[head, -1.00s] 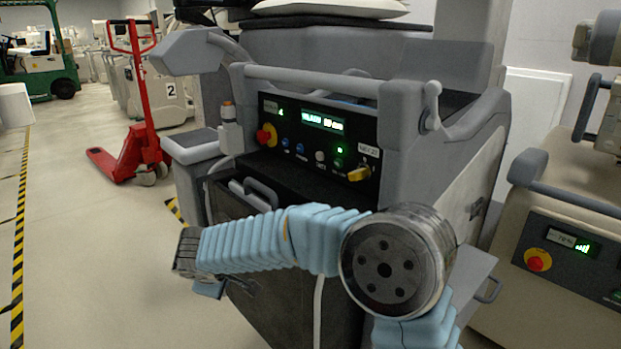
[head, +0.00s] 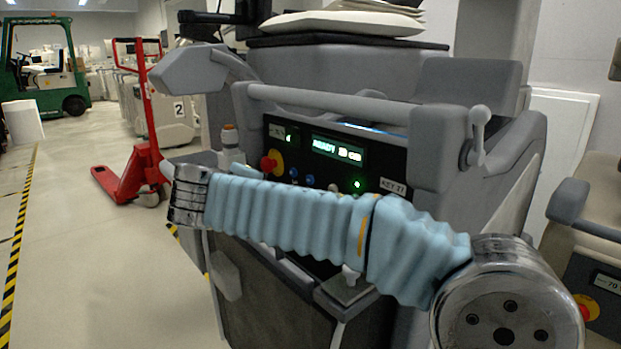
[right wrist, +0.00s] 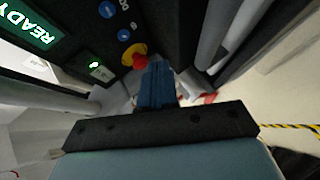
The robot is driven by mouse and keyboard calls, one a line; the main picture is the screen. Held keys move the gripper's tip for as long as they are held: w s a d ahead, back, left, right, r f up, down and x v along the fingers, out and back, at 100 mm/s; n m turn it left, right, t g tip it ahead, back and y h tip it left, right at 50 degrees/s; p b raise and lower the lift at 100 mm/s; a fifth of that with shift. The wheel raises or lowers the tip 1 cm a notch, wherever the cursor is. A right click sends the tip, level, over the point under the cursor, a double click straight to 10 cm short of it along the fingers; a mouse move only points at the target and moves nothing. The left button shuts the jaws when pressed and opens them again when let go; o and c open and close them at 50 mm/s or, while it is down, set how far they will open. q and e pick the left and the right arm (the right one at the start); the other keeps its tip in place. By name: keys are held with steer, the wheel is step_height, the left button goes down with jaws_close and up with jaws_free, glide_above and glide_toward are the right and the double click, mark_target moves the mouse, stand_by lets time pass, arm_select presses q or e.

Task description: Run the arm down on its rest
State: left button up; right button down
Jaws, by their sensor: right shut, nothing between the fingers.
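The grey covered cart carries a control panel (head: 385,150) with a lit green display (head: 338,148); it reads READY in the right wrist view (right wrist: 28,27). A grey jointed arm (head: 190,68) juts out at the cart's upper left; I cannot tell whether it lies on a rest. My right arm, in a pale blue sleeve, crosses in front of the panel and hides its lower part. My right gripper (right wrist: 157,76) is shut and empty, its tips close to the red knob on a yellow base (right wrist: 135,55); contact is unclear. My left gripper is out of view.
A grey handle bar (head: 330,102) spans above the panel, with a small lever (head: 478,125) at its right. A red pallet jack (head: 145,130) stands behind left. Another cart (head: 590,250) is close at right. Floor is clear at left.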

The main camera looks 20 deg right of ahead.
mark_target(310, 180)
steer(key=shift+w+d, duration=0.5)
steer(key=shift+d, duration=0.9)
steer(key=shift+w+d, duration=0.5)
steer(key=shift+d, duration=0.85)
steer(key=shift+w+d, duration=0.5)
steer(key=shift+d, duration=0.9)
steer(key=shift+d, duration=0.1)
steer(key=shift+w+d, duration=0.15)
steer(key=shift+d, duration=0.15)
